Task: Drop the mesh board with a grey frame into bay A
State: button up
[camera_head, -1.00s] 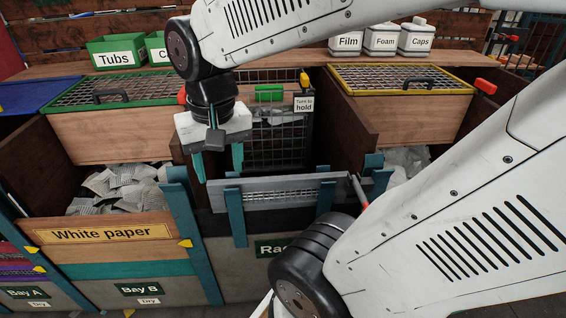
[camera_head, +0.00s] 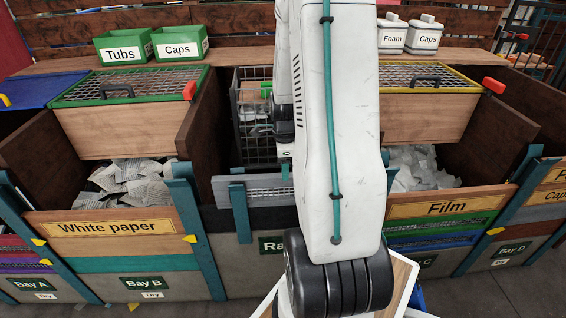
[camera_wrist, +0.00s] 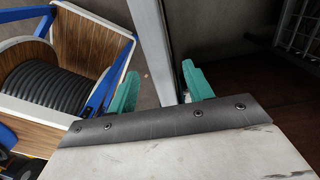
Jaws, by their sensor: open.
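The mesh board with a grey frame (camera_head: 258,188) stands upright in teal holders at the front of the middle rack. My arm hides its right part in the head view. In the wrist view a grey bar, which looks like the board's top edge (camera_wrist: 155,45), runs between my two teal fingers. My gripper (camera_wrist: 158,68) is open, with one finger on each side of that bar; I cannot tell whether they touch it. In the head view my gripper is mostly hidden behind my arm. Bay A (camera_head: 30,284) is at the lower left, mostly out of the picture.
A wire cage (camera_head: 250,135) stands behind the board, with dark wooden walls on both sides. The White paper bin (camera_head: 112,226) is on the left and the Film bin (camera_head: 445,208) on the right. Tubs (camera_head: 124,55) and Caps (camera_head: 181,53) boxes stand on the shelf behind.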

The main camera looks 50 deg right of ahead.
aim_at(284, 190)
jog(key=shift+a+f, duration=0.1)
jog(key=shift+f, duration=3.05)
grip_shut()
jog(key=c, duration=0.9)
grip_release()
grip_shut()
